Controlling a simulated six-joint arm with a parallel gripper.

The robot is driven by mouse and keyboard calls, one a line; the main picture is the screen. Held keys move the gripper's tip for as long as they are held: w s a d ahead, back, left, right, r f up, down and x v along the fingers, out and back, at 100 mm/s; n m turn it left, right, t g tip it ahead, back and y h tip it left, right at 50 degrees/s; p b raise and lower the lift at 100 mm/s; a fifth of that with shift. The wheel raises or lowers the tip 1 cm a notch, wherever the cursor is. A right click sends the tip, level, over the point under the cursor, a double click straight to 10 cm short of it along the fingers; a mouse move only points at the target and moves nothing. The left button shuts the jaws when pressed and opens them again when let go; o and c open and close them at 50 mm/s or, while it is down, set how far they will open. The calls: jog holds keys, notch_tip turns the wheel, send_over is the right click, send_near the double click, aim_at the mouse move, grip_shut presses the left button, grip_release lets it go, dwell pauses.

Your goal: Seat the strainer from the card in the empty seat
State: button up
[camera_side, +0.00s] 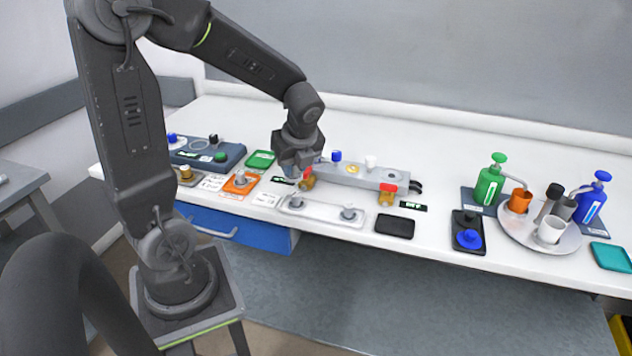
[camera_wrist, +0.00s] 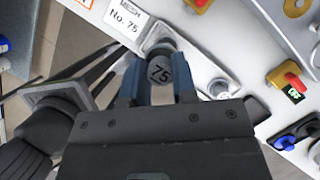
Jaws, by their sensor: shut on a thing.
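My gripper (camera_wrist: 160,85) is shut on the strainer marked 75 (camera_wrist: 160,72), a grey cylinder with a dark top, in the wrist view. In the side view my gripper (camera_side: 299,176) is over the left end of the pale tray (camera_side: 322,211); the held strainer cannot be made out clearly there. A second strainer (camera_side: 348,212) stands at the tray's right end and also shows in the wrist view (camera_wrist: 218,88). The card (camera_wrist: 125,18) reads MESH No. 75. The grey block (camera_side: 395,178) behind the tray has a yellow ringed opening (camera_side: 352,169) between a blue piece (camera_side: 336,156) and a white piece (camera_side: 370,162).
Red-handled valves (camera_side: 309,173) (camera_side: 388,188) stick out in front of the grey block, the left one close to my gripper. An orange tray (camera_side: 240,184) holds another part at left. A black pad (camera_side: 395,225) lies at front. A round tray (camera_side: 570,241) with cups is far right.

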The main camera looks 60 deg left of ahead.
jog(key=s+a+r, duration=0.2)
jog(key=s+a, duration=0.1)
jog(key=w+r+m, duration=0.1)
jog(key=w+r, duration=0.1)
jog(key=w, duration=1.2)
jog(key=w+d+f+m+t, duration=0.1)
jog(key=w+d, duration=0.2)
jog(key=w, duration=0.4)
jog(key=w+d+f+m, duration=0.1)
jog(key=w+d+f, duration=0.15)
jog(key=w, duration=0.55)
jog(key=shift+s+d+f, duration=0.1)
jog(key=shift+d+f, duration=0.15)
jog(key=shift+f, duration=1)
jog(key=shift+s+d+f, duration=0.1)
jog(key=shift+d+f, duration=0.1)
jog(key=shift+f, duration=1.05)
jog(key=shift+f, duration=0.45)
jog(key=o, duration=1)
jog(key=shift+o, duration=0.4)
